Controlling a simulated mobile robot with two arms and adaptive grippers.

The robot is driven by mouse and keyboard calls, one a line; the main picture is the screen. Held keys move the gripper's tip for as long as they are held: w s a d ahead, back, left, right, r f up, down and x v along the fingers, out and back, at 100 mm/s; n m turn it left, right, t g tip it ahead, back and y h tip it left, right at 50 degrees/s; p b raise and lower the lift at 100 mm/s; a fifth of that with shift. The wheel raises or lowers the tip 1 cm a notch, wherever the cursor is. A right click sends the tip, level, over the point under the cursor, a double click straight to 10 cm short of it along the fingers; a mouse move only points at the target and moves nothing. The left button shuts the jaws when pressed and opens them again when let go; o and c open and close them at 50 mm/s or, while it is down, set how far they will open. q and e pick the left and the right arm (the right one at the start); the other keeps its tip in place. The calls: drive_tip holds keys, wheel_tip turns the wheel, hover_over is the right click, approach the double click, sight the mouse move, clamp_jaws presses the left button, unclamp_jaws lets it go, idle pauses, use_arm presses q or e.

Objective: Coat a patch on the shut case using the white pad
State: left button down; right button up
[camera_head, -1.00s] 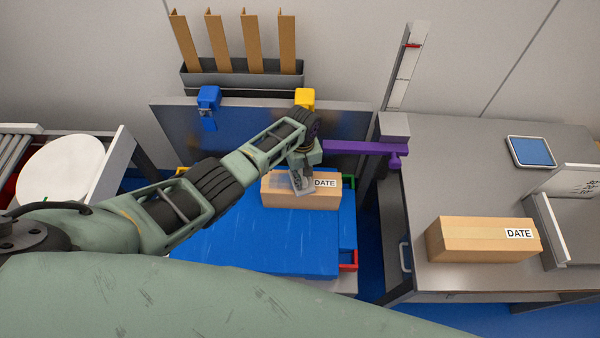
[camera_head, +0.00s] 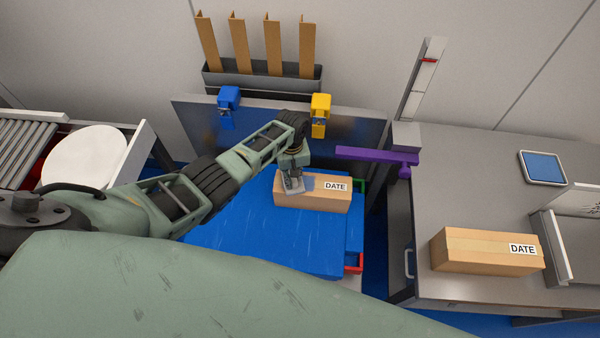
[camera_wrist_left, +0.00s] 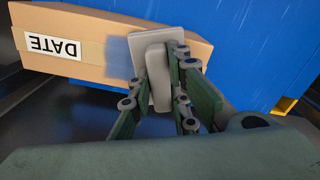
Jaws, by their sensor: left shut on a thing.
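The shut case is a closed cardboard box (camera_head: 338,200) with a DATE label, lying on a blue tub stack (camera_head: 270,245). My left gripper (camera_head: 293,174) is over the left part of its top. It is shut on the white pad (camera_head: 291,186), which looks light grey and lies against the box top; exact contact is hard to tell. In the left wrist view, the fingers (camera_wrist_left: 160,95) clasp the handle of the pad (camera_wrist_left: 143,42). A bluish-grey patch (camera_head: 309,183) shows on the top between pad and label. My right gripper is not visible.
A second DATE box (camera_head: 475,251) stands on the grey bench (camera_head: 450,180) at right, near a blue pad tray (camera_head: 543,167). A purple bar (camera_head: 370,155) juts out close to the case. Blue (camera_head: 229,97) and yellow (camera_head: 320,104) holders hang behind.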

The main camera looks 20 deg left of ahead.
use_arm(q)
drive_tip(key=shift+s+a+f+p, duration=0.1)
drive_tip(key=shift+s+a+p, duration=0.2)
drive_tip(key=shift+a, duration=0.65)
drive_tip(key=shift+s+a+p, duration=0.15)
drive_tip(key=shift+s+a, duration=0.1)
drive_tip(key=shift+a, duration=0.7)
wheel_tip(320, 180, up, 6)
drive_tip(key=p, duration=0.6)
wheel_tip(320, 180, up, 3)
drive_tip(key=p, duration=0.3)
drive_tip(key=shift+w, duration=0.1)
